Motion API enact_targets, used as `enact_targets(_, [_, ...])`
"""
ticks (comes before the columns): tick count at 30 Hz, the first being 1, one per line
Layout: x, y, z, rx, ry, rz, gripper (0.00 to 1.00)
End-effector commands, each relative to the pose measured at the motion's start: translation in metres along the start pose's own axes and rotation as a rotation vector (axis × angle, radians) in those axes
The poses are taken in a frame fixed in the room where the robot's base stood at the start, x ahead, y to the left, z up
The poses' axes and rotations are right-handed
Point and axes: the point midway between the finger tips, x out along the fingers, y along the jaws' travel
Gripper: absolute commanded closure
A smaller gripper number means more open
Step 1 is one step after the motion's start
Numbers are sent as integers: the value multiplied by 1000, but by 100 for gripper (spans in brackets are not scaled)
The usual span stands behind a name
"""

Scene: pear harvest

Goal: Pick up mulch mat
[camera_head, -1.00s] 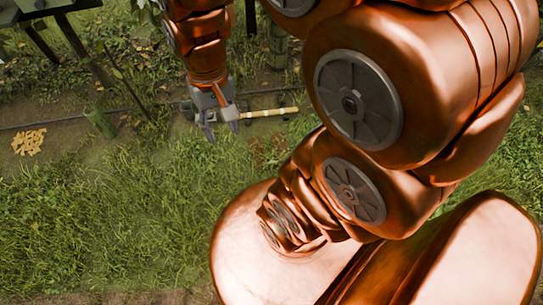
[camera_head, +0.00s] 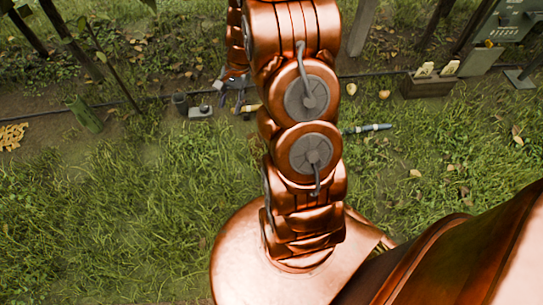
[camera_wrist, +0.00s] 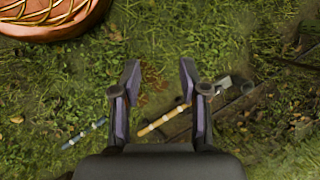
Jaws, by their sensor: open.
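A flat reddish-brown patch (camera_wrist: 152,84) lies on the grass in the wrist view, between and below my fingers. It may be the mulch mat, but it blends into the ground and I cannot tell for sure. My gripper (camera_wrist: 157,80) is open and empty above it, its two dark fingers apart. In the head view my gripper (camera_head: 232,92) shows small behind my arm, by the dark soil strip. My arm hides much of the ground there, and I cannot make out the patch in that view.
A yellow-handled tool (camera_wrist: 164,118) lies close by the right finger, and a blue-grey tool (camera_wrist: 84,134) lies left. The head view shows a green cylinder (camera_head: 87,115), yellow chips (camera_head: 12,136), a dark pot (camera_head: 180,103) and a wooden crate (camera_head: 430,88). Open grass lies in front.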

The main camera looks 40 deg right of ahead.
Motion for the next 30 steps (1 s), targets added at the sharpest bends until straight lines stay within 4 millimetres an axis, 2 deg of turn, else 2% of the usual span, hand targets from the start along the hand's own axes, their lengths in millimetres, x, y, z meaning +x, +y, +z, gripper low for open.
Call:
enact_targets(1, [29,7,-22,51,-6,-11,56])
enact_targets(8, [110,31,-105,269,-4,-69,56])
enact_targets(18, [240,94,-213,601,-6,-143,56])
enact_targets(24, [313,137,-263,779,-4,-178,56])
enact_targets(30, [357,166,-288,893,-3,-198,56])
